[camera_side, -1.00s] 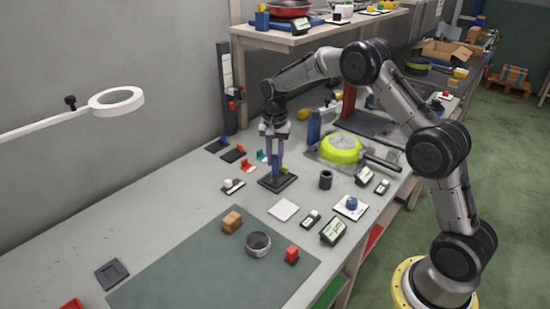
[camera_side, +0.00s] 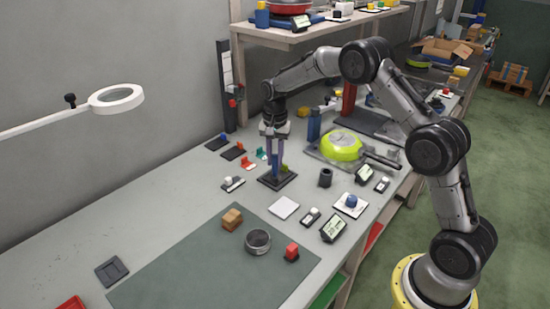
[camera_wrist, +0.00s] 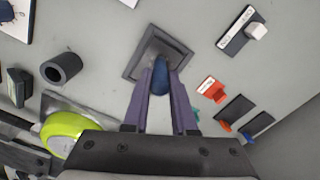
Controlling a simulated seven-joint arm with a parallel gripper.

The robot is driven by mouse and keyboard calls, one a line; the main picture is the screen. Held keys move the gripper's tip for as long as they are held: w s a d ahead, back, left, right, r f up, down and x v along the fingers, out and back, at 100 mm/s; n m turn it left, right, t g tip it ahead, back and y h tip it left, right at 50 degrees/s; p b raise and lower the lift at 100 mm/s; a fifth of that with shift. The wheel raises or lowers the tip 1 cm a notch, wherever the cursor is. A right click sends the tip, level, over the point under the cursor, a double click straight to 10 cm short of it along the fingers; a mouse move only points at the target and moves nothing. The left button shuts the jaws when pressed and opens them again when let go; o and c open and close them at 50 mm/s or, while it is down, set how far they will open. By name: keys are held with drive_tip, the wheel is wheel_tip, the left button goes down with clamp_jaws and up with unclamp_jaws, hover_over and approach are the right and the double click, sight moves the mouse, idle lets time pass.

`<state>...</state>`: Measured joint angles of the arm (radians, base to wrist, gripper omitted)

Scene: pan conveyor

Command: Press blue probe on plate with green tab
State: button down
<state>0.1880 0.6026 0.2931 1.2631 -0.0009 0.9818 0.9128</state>
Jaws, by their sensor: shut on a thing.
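The blue probe (camera_wrist: 160,76) stands in a black square holder (camera_side: 264,183). The holder also shows in the wrist view (camera_wrist: 136,67). My gripper (camera_side: 276,166) points down over the holder, its purple fingers shut around the probe. The probe's lower end is hidden in the wrist view. A small green tab (camera_side: 262,154) shows behind the holder, near the wall side. It appears teal beside my finger in the wrist view (camera_wrist: 196,113), and its plate is mostly hidden there.
Next to the green tab are a red-tabbed piece (camera_side: 247,163) and dark plates with red (camera_side: 232,154) and blue (camera_side: 216,146) tabs. A white-knobbed block (camera_side: 232,185) lies left of the holder. A yellow-green pan (camera_side: 341,146) and a black cylinder (camera_side: 325,177) stand to the right.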

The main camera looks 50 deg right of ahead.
drive_tip(key=shift+r, duration=3.5)
